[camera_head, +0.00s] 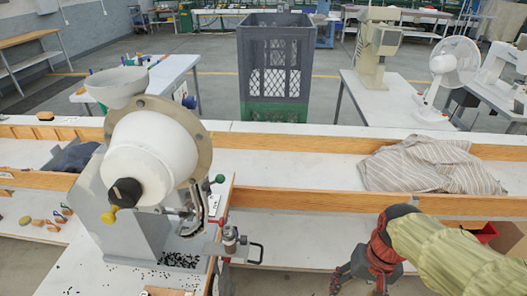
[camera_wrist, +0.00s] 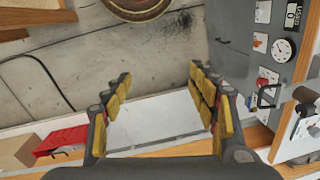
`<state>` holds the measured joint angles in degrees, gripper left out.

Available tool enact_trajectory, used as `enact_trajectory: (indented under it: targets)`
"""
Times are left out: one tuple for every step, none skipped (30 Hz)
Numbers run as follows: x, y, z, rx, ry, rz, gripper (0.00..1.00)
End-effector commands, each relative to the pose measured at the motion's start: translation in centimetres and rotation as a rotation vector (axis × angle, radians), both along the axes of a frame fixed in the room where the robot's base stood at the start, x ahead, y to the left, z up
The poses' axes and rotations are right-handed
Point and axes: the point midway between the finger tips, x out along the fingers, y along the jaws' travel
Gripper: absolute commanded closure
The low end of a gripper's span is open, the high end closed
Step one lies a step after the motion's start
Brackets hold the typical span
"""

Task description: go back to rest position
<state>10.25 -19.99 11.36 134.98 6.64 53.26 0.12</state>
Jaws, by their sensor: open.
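My gripper (camera_head: 361,279) hangs at the lower right in the head view, in front of the table, with its fingers pointing down. In the wrist view my gripper (camera_wrist: 165,95) has its yellow-padded fingers spread wide apart with nothing between them. The eyelet press (camera_head: 150,160), with a white drum and a grey funnel on top, stands on the left, well apart from my gripper. Part of a grey panel with dials (camera_wrist: 262,60) shows at the right in the wrist view.
A striped cloth (camera_head: 432,165) lies on the long wood-edged table (camera_head: 290,160). A red bin (camera_wrist: 62,140) is at the lower left in the wrist view. A tall grey crate (camera_head: 274,65) stands behind the table.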

Motion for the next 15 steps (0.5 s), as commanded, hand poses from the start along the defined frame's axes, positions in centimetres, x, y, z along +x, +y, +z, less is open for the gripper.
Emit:
enact_trajectory:
  targets:
    - [-0.3,0.0,1.6,-0.036,-0.063,0.038,0.41]
    - [-0.4,-0.1,2.5,-0.056,-0.098,0.057,0.41]
    - [-0.6,-0.1,3.6,-0.081,-0.143,0.083,0.41]
    - [-0.8,0.0,4.5,-0.098,-0.176,0.100,0.41]
    - [-1.0,0.0,5.3,-0.113,-0.207,0.116,0.41]
    - [-1.3,0.2,6.4,-0.130,-0.247,0.135,0.41]
    - [-1.6,0.4,7.2,-0.139,-0.276,0.147,0.41]
    - [-1.8,0.6,7.9,-0.146,-0.303,0.158,0.41]
    - [-2.0,0.9,8.9,-0.152,-0.340,0.168,0.41]
    - [-2.1,1.2,9.6,-0.153,-0.366,0.176,0.41]
    - [-2.2,1.4,10.2,-0.154,-0.389,0.183,0.41]
    - [-2.3,1.7,11.1,-0.156,-0.418,0.190,0.41]
    - [-2.3,1.9,11.7,-0.156,-0.436,0.196,0.41]
    - [-2.4,2.0,12.1,-0.157,-0.450,0.201,0.41]
    - [-2.5,2.2,12.5,-0.156,-0.463,0.207,0.41]
